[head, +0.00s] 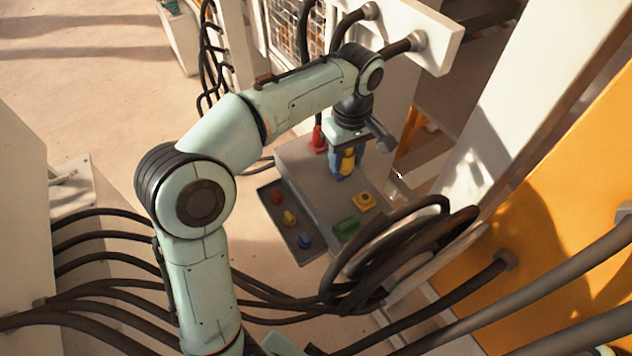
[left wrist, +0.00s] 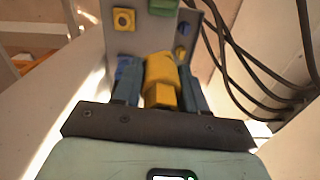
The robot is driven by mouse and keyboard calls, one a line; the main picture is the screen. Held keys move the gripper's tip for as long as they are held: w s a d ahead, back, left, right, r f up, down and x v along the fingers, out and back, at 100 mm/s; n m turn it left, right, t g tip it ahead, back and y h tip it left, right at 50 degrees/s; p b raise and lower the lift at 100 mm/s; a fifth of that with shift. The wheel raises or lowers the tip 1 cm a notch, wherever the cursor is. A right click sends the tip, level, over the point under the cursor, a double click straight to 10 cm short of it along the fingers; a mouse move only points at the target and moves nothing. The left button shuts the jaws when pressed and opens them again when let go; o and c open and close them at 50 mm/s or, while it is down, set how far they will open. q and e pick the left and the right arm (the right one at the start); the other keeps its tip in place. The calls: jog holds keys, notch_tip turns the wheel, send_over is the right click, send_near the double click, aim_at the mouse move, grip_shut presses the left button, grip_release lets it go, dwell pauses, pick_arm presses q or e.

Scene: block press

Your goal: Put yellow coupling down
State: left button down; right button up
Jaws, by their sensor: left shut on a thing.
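My left gripper (head: 347,168) is shut on the yellow coupling (head: 348,160), low over the grey table (head: 315,185). In the left wrist view, the yellow coupling (left wrist: 160,80) stands between the two blue-grey fingers of my left gripper (left wrist: 159,82). A blue piece (left wrist: 125,66) shows just past the left finger, partly hidden by it. Whether the coupling touches what is below it is hidden. My right gripper is not in view.
A yellow block with a hole (head: 363,201) and a green block (head: 347,229) sit on the table. A dark tray (head: 272,187) beside it holds red, yellow and blue pieces. A red piece (head: 318,140) stands behind. Looped black cables (head: 400,245) hang at the near right.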

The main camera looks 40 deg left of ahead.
pick_arm(q)
jog(key=shift+s+d+f+b, duration=0.15)
jog(key=shift+s+f+b, duration=0.55)
jog(key=shift+f+b, duration=0.2)
jog(key=f, duration=0.4)
jog(key=f+b, duration=0.1)
jog(key=f, duration=0.4)
jog(key=f+b, duration=0.1)
jog(key=f, duration=0.3)
jog(key=shift+w+f, duration=0.15)
jog(key=shift+w, duration=0.2)
notch_tip(320, 180, down, 5)
jog(key=shift+f+b, duration=0.1)
jog(key=shift+b, duration=0.35)
jog(key=c, duration=0.6)
grip_release()
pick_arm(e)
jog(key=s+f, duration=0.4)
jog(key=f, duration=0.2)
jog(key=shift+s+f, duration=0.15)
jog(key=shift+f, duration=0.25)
pick_arm(q)
jog(key=shift+r, duration=0.2)
